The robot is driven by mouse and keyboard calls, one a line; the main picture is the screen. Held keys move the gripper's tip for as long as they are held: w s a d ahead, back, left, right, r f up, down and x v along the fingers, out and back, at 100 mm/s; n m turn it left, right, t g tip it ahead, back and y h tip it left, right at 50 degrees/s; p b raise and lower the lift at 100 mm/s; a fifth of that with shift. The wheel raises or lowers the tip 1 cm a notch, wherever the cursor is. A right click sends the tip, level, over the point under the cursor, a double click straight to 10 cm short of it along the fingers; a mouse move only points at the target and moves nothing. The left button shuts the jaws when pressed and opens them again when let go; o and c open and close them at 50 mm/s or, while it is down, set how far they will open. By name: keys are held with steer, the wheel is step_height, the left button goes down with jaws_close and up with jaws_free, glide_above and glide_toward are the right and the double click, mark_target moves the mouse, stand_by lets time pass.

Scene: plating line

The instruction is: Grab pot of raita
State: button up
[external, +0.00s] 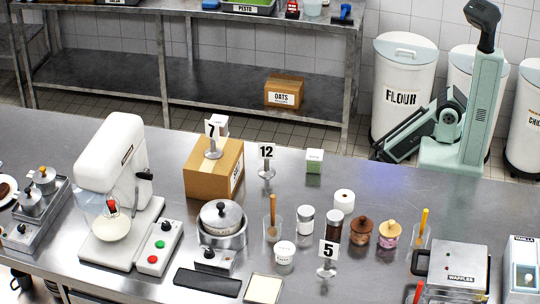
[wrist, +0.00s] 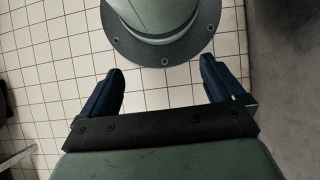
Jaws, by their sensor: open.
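A small white lidded pot (external: 284,252) with a dark-lettered label stands upright on the steel counter, near the front middle in the external view. Its lettering is too small to read, so I cannot confirm that it is the raita. My gripper (wrist: 162,68) is open and empty in the wrist view, its two dark blue fingers spread above the tiled floor, with my own round base flange beyond them. My folded arm is behind the counter at the right in the external view, well away from the pot. The pot is not in the wrist view.
Beside the pot stand a glass with a wooden stick (external: 272,236), a white-lidded jar (external: 305,220) and number stand 5 (external: 328,252). A steel cooker with a pan (external: 222,236) is left, a waffle maker (external: 458,268) right. The counter's back right is clear.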

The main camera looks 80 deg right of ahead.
steer(key=w+a+r+n+t, duration=0.2)
steer(key=w+a+r+n, duration=0.3)
steer(key=w, duration=0.7)
steer(key=w+a+r+n+t+y, duration=0.1)
steer(key=w+a+r+t, duration=0.2)
steer(key=w+r, duration=0.7)
steer(key=w+a+r+n+t, duration=0.2)
steer(key=w+a+r, duration=0.15)
steer(key=w, duration=1.15)
steer(key=w+a+r+n+t+y, duration=0.15)
steer(key=w+a+r, duration=0.3)
steer(key=r, duration=0.55)
steer(key=w+a+r+n+t, duration=0.25)
steer(key=w+a+r, duration=0.2)
steer(key=r, duration=0.45)
steer(key=w+a+r+n+t+y, duration=0.1)
steer(key=w+a+r+n, duration=0.3)
steer(key=r, duration=0.6)
step_height(320, 180, up, 16)
steer(key=n+g+y, duration=0.1)
steer(key=n+g, duration=0.3)
steer(key=g, duration=0.3)
glide_above(285, 248)
steer(key=w+d, duration=0.1)
steer(key=d, duration=0.5)
steer(key=x, duration=1.3)
steer(key=shift+w+a, duration=0.3)
steer(key=shift+a, duration=0.15)
